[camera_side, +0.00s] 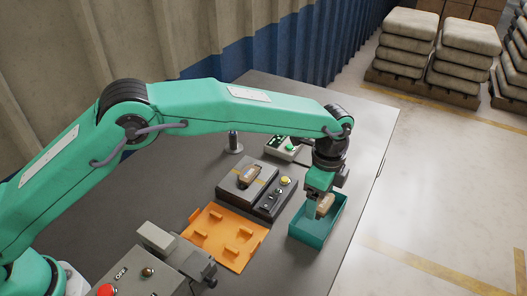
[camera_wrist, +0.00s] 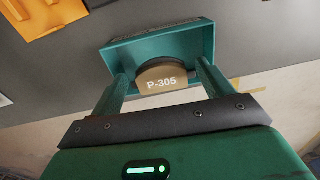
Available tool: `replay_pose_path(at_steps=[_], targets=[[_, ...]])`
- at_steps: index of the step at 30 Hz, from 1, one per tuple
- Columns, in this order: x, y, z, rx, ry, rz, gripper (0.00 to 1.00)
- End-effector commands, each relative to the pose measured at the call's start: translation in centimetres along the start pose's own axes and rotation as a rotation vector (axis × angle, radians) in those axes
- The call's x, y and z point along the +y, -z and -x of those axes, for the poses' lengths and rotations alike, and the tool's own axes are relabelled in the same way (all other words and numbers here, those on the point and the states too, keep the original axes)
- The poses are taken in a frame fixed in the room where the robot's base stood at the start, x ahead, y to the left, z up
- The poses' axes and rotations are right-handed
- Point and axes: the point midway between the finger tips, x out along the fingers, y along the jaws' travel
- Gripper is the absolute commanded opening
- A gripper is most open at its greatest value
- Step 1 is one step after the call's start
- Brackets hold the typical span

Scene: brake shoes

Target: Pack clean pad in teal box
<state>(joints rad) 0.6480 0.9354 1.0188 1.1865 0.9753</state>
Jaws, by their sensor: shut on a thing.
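The teal box (camera_side: 311,240) stands at the right part of the table, open at the top. My gripper (camera_side: 317,207) is over the box and shut on a tan brake pad (camera_side: 325,206). In the wrist view the pad (camera_wrist: 162,82) reads "P-305" and has a dark curved edge. It sits between the two green fingers of my gripper (camera_wrist: 162,85), in front of the box (camera_wrist: 125,57). Whether the pad touches the box floor cannot be told. Another pad (camera_side: 249,176) lies on a dark grey fixture with yellow stripes.
The fixture (camera_side: 261,208) carries a yellow button and several small controls. An orange tray (camera_side: 222,236) with raised holders lies left of the box. A small panel with a green button (camera_side: 290,147) and a metal post (camera_side: 233,143) stand behind. A grey control box (camera_side: 140,275) is in front.

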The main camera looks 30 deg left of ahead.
Motion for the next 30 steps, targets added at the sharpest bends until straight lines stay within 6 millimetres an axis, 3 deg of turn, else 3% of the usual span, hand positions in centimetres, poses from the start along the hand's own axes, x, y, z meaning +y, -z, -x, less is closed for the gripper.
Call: replay_pose_path(at_steps=[18, 30], targets=[[0.0, 0.0, -4.2, 0.000, -0.001, 0.000, 0.52], [0.0, 0.0, -5.5, 0.000, 0.000, 0.000, 0.52]])
